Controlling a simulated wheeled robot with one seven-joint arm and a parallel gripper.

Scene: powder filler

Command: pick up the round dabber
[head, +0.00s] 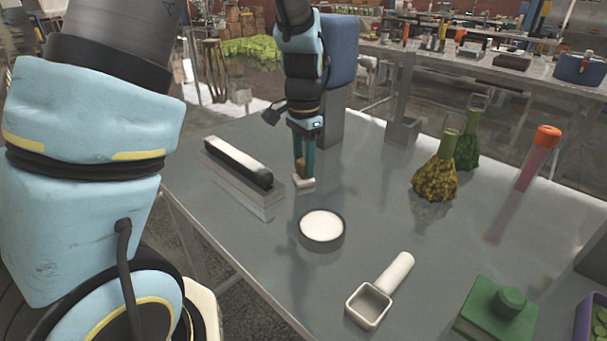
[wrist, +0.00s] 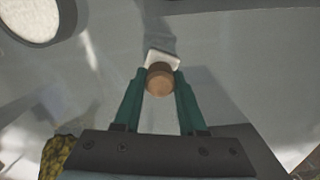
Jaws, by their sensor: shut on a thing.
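The dabber (head: 302,170) shows as a brown, wooden-looking piece with a small pale block (head: 303,184) under it. In the wrist view the dabber (wrist: 159,81) is a round brown end between the fingertips, with the pale block (wrist: 163,58) just beyond it. My gripper (head: 304,163) points down with its green fingers shut on the dabber. The gripper also shows in the wrist view (wrist: 160,76), one finger on each side of the dabber. I cannot tell whether the pale block is part of the dabber, or whether it touches the table.
A dark round dish of white powder (head: 321,225) stands in front of the gripper. A long metal block with a dark top (head: 240,165) lies to the left. A white scoop (head: 378,292), green block (head: 497,312), yellow flask (head: 435,178) and orange-capped tube (head: 538,158) stand right.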

